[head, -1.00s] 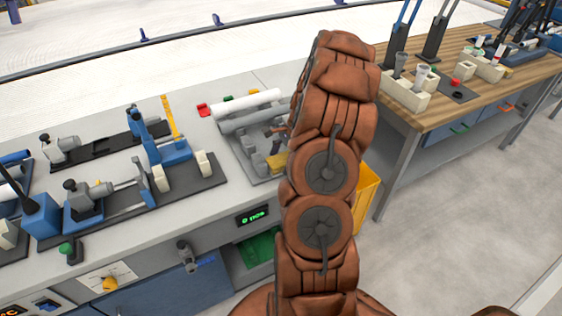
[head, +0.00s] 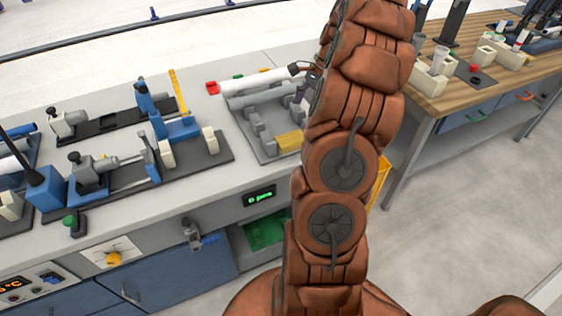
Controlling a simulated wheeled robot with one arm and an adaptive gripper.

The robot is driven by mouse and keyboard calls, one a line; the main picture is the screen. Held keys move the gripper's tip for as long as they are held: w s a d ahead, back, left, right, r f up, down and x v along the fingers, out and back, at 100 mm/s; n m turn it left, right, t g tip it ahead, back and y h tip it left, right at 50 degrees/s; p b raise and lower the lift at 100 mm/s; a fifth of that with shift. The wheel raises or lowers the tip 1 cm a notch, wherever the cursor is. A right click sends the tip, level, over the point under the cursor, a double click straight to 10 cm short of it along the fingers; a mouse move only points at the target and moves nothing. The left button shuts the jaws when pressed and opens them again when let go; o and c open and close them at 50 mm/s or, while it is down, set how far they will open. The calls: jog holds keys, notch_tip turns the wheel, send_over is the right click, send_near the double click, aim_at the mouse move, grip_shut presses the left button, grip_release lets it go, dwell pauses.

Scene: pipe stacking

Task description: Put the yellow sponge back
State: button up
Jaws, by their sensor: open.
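The yellow sponge (head: 289,142) lies at the near right of a grey tray (head: 254,147) on the workbench, partly beside my brown arm. My gripper (head: 301,69) shows only in part at the left edge of my arm. It is open, up and behind the sponge and apart from it, close to the right end of a white pipe in the picture. Whether it touches that pipe cannot be told. My arm hides the tray's right side.
White and grey pipes (head: 258,82) lie along the tray's back, with grey blocks in front of them. Blue and grey clamp fixtures (head: 170,125) stand on the bench to the left. A wooden table (head: 460,95) with holders stands at the right.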

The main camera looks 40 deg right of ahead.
jog(key=s+a+r+n+g, duration=0.15)
jog(key=a+n, duration=0.25)
jog(key=a, duration=0.4)
jog(key=a+r+n+h, duration=0.1)
jog(key=a+r+n, duration=0.2)
jog(key=a, duration=0.6)
jog(key=s+a+r+n+g, duration=0.15)
jog(key=a+n, duration=0.25)
jog(key=a, duration=0.4)
jog(key=s+a+n+h, duration=0.1)
jog(key=s+a+n, duration=0.4)
jog(key=s, duration=0.4)
jog(key=s+a+f+n+h, duration=0.1)
jog(key=s+a+n, duration=0.4)
jog(key=s, duration=0.5)
jog(key=shift+s+a+f+n+h, duration=0.2)
jog(key=shift+a+n+h, duration=0.2)
jog(key=shift+a+h, duration=0.4)
